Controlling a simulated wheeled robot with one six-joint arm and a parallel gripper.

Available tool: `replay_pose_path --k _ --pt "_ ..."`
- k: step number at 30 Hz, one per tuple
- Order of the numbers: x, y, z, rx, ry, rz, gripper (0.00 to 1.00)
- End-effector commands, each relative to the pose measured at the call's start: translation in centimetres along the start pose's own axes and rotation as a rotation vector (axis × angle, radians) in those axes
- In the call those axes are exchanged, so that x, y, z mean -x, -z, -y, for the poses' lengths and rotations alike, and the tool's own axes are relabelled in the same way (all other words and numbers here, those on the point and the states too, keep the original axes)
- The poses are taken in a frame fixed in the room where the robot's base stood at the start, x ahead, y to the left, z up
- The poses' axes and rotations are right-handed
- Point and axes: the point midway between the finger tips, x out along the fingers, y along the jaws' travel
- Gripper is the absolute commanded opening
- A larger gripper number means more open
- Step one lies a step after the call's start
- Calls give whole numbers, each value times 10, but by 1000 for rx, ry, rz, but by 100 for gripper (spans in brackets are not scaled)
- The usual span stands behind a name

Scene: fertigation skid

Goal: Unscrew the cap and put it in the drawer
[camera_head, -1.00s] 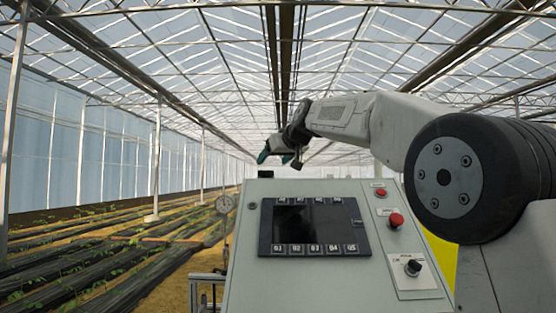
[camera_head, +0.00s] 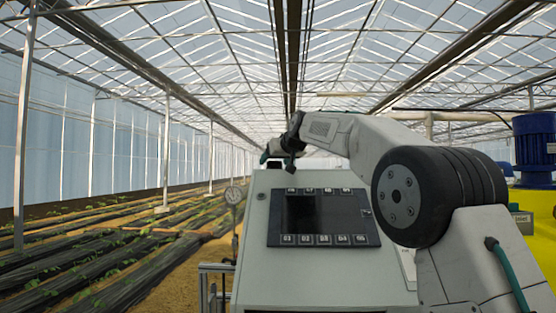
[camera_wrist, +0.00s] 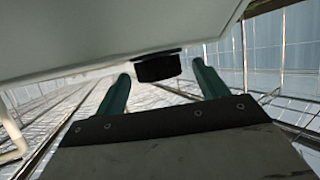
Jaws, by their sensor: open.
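A black round cap (camera_wrist: 158,67) sits against a pale surface in the wrist view. It lies between the two green fingertips of my gripper (camera_wrist: 161,70), with gaps visible on both sides. The jaws are open, and I cannot tell how far the cap reaches between them in depth. In the head view my gripper (camera_head: 266,154) is small and dark at the far top edge of the grey cabinet (camera_head: 330,276). A small dark piece (camera_head: 274,163) there may be the cap. I cannot make out a drawer.
The cabinet's sloped face carries a dark screen panel (camera_head: 322,218). A pressure gauge (camera_head: 233,195) and metal rails (camera_head: 212,285) stand to its left. A yellow tank (camera_head: 535,215) with a blue motor (camera_head: 535,145) is at right. Planted rows fill the left.

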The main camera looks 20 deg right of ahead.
Motion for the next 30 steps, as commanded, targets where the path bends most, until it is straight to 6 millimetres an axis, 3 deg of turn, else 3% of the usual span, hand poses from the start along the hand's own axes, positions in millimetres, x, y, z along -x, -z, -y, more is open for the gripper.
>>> replay_pose_path --k 2,7,14,23,30 --pt "0 0 0 0 0 0 72" --pt "0 0 0 0 0 0 25" --pt "0 -1 -2 13 34 4 24" --pt "0 0 -5 95 229 1 24" --pt "0 0 -4 101 241 1 24"
